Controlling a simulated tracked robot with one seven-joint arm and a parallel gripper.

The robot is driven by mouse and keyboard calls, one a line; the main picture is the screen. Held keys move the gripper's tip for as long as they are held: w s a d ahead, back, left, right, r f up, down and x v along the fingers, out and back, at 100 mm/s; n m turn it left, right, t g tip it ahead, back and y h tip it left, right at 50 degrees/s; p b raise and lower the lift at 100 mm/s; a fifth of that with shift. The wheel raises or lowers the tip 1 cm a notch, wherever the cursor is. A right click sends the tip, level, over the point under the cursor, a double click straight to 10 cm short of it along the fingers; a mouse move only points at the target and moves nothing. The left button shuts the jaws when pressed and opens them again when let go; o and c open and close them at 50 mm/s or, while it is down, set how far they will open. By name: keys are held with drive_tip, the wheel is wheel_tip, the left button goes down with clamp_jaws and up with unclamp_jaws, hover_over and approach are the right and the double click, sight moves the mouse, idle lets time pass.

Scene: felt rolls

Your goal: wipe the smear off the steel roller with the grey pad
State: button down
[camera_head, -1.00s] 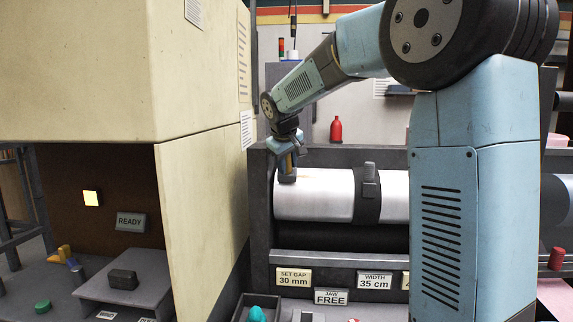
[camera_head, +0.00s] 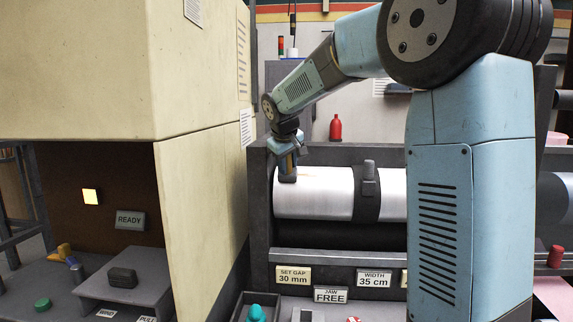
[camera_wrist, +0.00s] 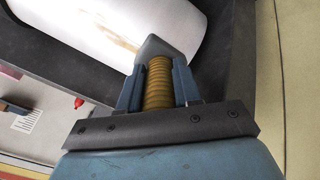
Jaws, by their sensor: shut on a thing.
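The steel roller (camera_head: 325,204) lies level in a dark frame, and its pale surface fills the upper left of the wrist view (camera_wrist: 150,22). My gripper (camera_wrist: 158,88) is shut on the ribbed tan handle (camera_wrist: 158,85) of the grey pad (camera_wrist: 152,47). In the head view my gripper (camera_head: 288,155) points down, with the pad (camera_head: 287,174) at the top of the roller's left end. The pad appears to meet the roller, but I cannot tell how firmly. A faint brownish smear (camera_wrist: 92,14) shows on the roller in the wrist view. The pad hides part of the roller.
A dark band with a grey block (camera_head: 369,181) crosses the roller to the right of the pad. The dark frame's left side and a large cream cabinet (camera_head: 205,190) stand close to my gripper. A red bottle (camera_head: 336,128) stands behind the roller.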

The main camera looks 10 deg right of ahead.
drive_tip(key=shift+s+d+r, duration=0.1)
drive_tip(key=shift+s+d, duration=0.25)
drive_tip(key=shift+d, duration=0.55)
drive_tip(key=shift+s+d, duration=0.3)
drive_tip(key=shift+d, duration=0.55)
drive_tip(key=shift+d, duration=0.15)
drive_tip(key=shift+s+d, duration=0.3)
drive_tip(key=shift+d, duration=0.6)
drive_tip(key=shift+s+d, duration=0.25)
drive_tip(key=shift+d, duration=0.6)
drive_tip(key=d, duration=0.1)
drive_tip(key=s+d, duration=0.1)
drive_tip(key=d, duration=0.1)
drive_tip(key=shift+s+d, duration=0.15)
drive_tip(key=shift+d, duration=0.15)
drive_tip(key=shift+a, duration=0.1)
drive_tip(key=shift+w+a, duration=0.35)
drive_tip(key=shift+a, duration=0.55)
drive_tip(key=shift+w+a, duration=0.3)
drive_tip(key=shift+a, duration=0.6)
drive_tip(key=shift+a+f, duration=0.1)
drive_tip(key=shift+f, duration=0.1)
